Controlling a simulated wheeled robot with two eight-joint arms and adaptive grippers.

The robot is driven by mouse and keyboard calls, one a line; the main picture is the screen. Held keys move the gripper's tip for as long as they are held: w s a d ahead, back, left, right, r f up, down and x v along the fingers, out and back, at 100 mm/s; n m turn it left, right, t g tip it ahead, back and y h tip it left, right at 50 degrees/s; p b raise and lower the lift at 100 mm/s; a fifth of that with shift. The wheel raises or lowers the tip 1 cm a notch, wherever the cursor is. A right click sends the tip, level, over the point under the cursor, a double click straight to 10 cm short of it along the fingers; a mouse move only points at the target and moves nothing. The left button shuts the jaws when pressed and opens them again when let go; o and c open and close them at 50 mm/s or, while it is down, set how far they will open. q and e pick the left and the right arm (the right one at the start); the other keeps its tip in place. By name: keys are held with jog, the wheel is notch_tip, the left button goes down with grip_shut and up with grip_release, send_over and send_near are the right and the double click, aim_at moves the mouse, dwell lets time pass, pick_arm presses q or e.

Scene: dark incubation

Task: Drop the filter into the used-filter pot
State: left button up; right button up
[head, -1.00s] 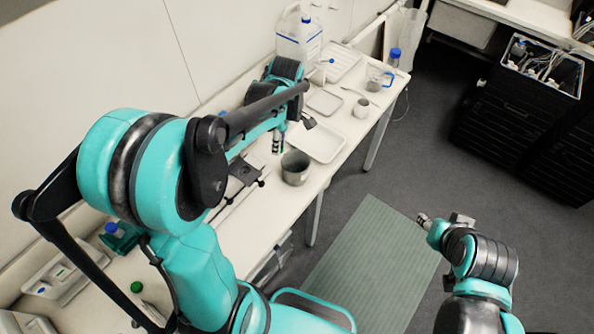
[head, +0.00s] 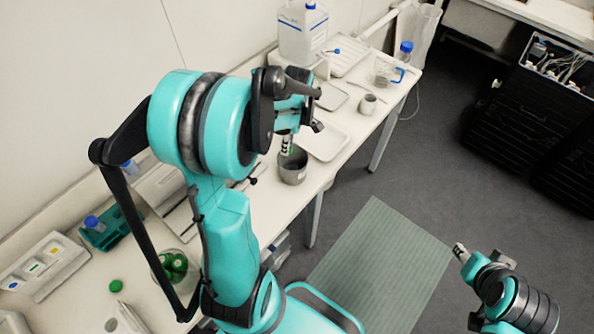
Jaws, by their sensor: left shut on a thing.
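The used-filter pot, a grey metal pot (head: 293,174), stands upright near the front edge of the white bench. My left gripper (head: 287,150) points down at the pot's mouth, its tips overlapping the far part of the opening in the head view. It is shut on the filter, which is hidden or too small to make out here. I cannot tell whether the tips are above the rim or inside it. My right gripper (head: 459,250) is over the floor at the right, away from the bench. Its jaws are too small to read.
A white tray (head: 325,143) lies just behind the pot. A small cup (head: 368,104), a jug (head: 383,72) and a large white canister (head: 302,32) stand farther back. A glass jar with green items (head: 172,265) is at the near left. Floor with a green mat (head: 380,265) is clear.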

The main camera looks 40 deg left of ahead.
pick_arm(q)
notch_tip(320, 180, down, 3)
jog(key=shift+w+r+b, duration=0.1)
jog(key=shift+r+b, duration=0.1)
jog(key=shift+b, duration=0.45)
jog(key=shift+f, duration=0.25)
jog(key=o, duration=0.8)
jog(key=r, duration=0.4)
jog(key=d+r, duration=0.1)
jog(key=r, duration=0.7)
jog(key=shift+w+d, duration=0.15)
jog(key=shift+d, duration=0.05)
